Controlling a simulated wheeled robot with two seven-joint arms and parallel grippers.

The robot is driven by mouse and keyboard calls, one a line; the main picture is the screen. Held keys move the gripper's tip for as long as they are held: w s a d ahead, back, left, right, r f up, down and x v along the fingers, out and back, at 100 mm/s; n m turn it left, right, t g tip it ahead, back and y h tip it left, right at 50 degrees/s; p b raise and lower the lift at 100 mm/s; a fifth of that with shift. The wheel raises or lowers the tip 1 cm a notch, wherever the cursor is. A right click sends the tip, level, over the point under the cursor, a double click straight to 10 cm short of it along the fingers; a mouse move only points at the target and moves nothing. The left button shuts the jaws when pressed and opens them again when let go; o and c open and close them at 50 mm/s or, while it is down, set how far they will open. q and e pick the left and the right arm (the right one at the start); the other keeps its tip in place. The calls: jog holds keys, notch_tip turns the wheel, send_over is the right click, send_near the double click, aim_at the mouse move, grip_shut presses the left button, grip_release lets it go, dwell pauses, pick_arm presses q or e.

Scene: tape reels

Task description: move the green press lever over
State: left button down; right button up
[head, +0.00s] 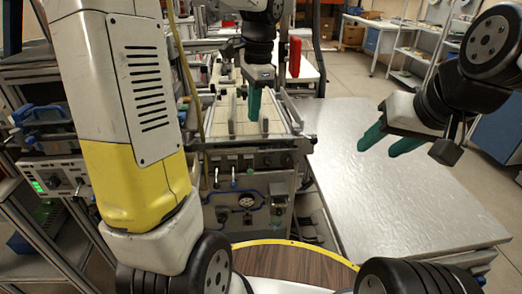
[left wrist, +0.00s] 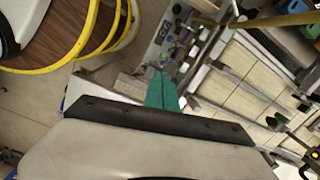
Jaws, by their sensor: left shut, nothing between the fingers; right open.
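My left gripper (head: 255,118) has teal fingers pressed together, pointing down over the front part of the bench machine (head: 275,160). Nothing is between the fingers. Its shut fingers also show in the left wrist view (left wrist: 162,90), with the machine's panel beyond them. Small levers (head: 233,178) stand on the machine's front panel, below my left gripper and apart from it. They are too small for me to tell surely which one is green. My right gripper (head: 388,143) is open and empty above the metal table at the right.
The metal table (head: 410,205) is bare. A pressure gauge (head: 246,201) and blue hoses sit on the machine's front. A red upright part (head: 295,57) stands behind the machine. A rack with an instrument box (head: 50,180) stands at the left. A yellow-rimmed round wooden top (head: 290,262) is in front.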

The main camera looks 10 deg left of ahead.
aim_at(250, 169)
pick_arm(q)
jog(key=w+f+m, duration=0.1)
jog(key=w+f+m+g, duration=0.1)
jog(key=w+d+f+m, duration=0.1)
jog(key=w+f, duration=0.1)
jog(key=shift+f+g+y, duration=0.1)
jog(key=shift+g+y, duration=0.3)
jog(key=shift+s+f, duration=0.1)
jog(key=x, duration=1.4)
